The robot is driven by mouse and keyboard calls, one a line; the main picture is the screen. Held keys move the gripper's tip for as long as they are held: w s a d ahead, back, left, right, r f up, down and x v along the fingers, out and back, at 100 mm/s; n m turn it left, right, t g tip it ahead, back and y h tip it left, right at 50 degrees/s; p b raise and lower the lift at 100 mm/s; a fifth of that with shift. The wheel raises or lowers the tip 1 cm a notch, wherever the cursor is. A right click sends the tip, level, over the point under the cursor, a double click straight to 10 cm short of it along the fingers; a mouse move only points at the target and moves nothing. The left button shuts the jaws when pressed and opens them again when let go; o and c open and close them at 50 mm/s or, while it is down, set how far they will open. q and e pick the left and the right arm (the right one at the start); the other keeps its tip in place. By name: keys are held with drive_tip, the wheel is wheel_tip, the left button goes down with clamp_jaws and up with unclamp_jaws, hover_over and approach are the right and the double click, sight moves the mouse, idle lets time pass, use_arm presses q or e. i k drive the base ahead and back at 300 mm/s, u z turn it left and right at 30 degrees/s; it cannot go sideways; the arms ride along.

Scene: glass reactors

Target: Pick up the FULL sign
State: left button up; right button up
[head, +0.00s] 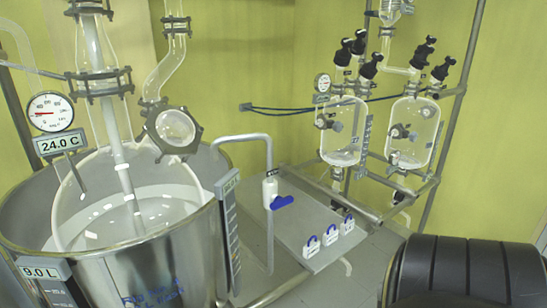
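Three small white signs with blue hooked tops stand in a row on the grey metal shelf (300,212): a near one (312,247), a middle one (330,235) and a far one (348,223). They are upright and apart from each other. Their lettering is too small to read, so I cannot tell which is the FULL sign. Neither my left gripper nor my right gripper is in view.
A large steel vessel with a glass reactor (140,205) fills the left. A bent pipe with a blue-handled valve (283,203) rises beside the shelf. Two glass vessels (342,132) (413,132) hang on a metal frame behind. A dark ribbed body (465,272) blocks the lower right.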

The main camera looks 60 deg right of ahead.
sight(346, 227)
drive_tip(key=z, duration=0.8)
drive_tip(key=k, duration=1.05)
drive_tip(key=z, duration=2)
drive_tip(key=i, duration=0.85)
drive_tip(key=u, duration=0.85)
drive_tip(key=i, duration=0.3)
drive_tip(key=u, duration=0.3)
